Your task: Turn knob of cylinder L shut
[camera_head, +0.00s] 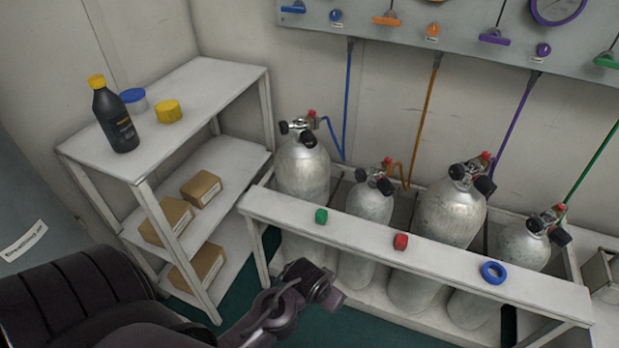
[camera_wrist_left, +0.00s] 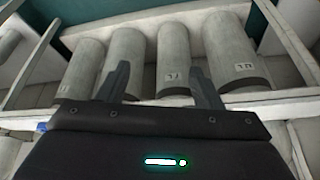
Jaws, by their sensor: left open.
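Several grey gas cylinders stand in a row behind a white rail: one with a blue hose (camera_head: 302,175), one with an orange hose (camera_head: 369,206), one with a purple hose (camera_head: 448,212) and one with a green hose (camera_head: 521,247). Each has a valve with black knobs, such as the knob (camera_head: 309,139) on the leftmost. Markings show on cylinder bodies in the left wrist view (camera_wrist_left: 243,66), but I cannot surely read which is L. My left gripper (camera_head: 332,292) is open and empty in front of the rail, below its top. Its fingers (camera_wrist_left: 158,65) point towards the cylinder bodies.
The white rail (camera_head: 455,262) carries a green cap (camera_head: 321,216), a red cap (camera_head: 401,241) and a blue ring (camera_head: 493,272). A shelf (camera_head: 200,90) at left holds a black bottle (camera_head: 114,120) and cardboard boxes. A gauge panel (camera_head: 460,40) hangs behind the cylinders.

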